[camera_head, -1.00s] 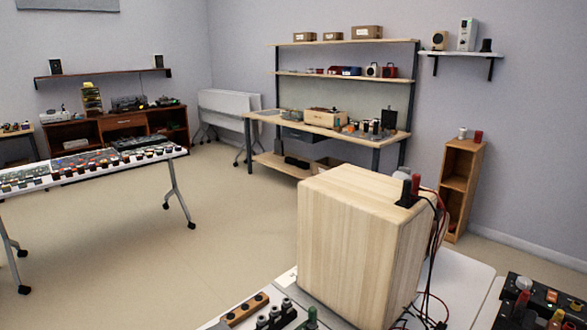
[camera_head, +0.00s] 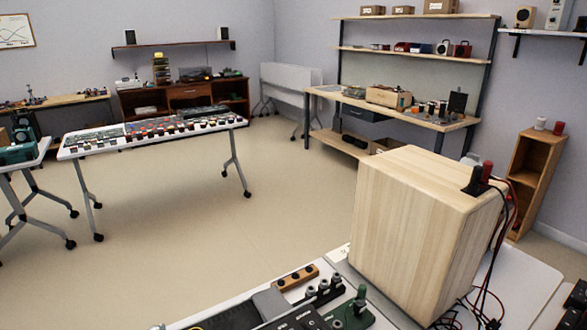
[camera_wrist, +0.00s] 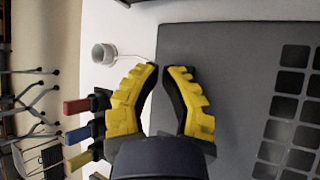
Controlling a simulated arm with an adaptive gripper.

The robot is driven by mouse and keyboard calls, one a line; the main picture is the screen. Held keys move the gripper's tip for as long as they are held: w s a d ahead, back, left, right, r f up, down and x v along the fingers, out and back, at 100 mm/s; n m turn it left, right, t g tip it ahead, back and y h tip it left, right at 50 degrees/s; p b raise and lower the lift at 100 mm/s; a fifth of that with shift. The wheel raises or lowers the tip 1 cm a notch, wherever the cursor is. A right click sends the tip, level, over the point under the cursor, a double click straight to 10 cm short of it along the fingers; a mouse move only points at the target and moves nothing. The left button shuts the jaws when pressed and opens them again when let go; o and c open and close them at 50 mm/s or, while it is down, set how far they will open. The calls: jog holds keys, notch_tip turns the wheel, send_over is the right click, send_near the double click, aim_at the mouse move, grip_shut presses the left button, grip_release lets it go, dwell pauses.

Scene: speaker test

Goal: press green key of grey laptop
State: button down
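In the wrist view a dark grey flat panel with rows of darker square keys (camera_wrist: 290,120) fills the right side; it looks like the grey laptop (camera_wrist: 215,55). My gripper (camera_wrist: 161,67), with yellow and black fingers, is over the panel's left edge. Its fingertips nearly meet with nothing between them. I cannot tell its height above the surface. The gripper is not in the head view, and I cannot make out the laptop there.
A large wooden box (camera_head: 415,230) with cables stands on the near table. Beside it are a wooden strip (camera_head: 296,278) and a green-knobbed part (camera_head: 358,303). In the wrist view, a white cup-like part (camera_wrist: 103,54) and red, blue and yellow handles (camera_wrist: 77,106) lie left of the fingers.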

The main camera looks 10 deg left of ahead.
jog(key=shift+f, duration=0.4)
dwell(0.5)
jog(key=shift+r, duration=0.75)
jog(key=shift+r, duration=0.1)
jog(key=shift+r, duration=2.95)
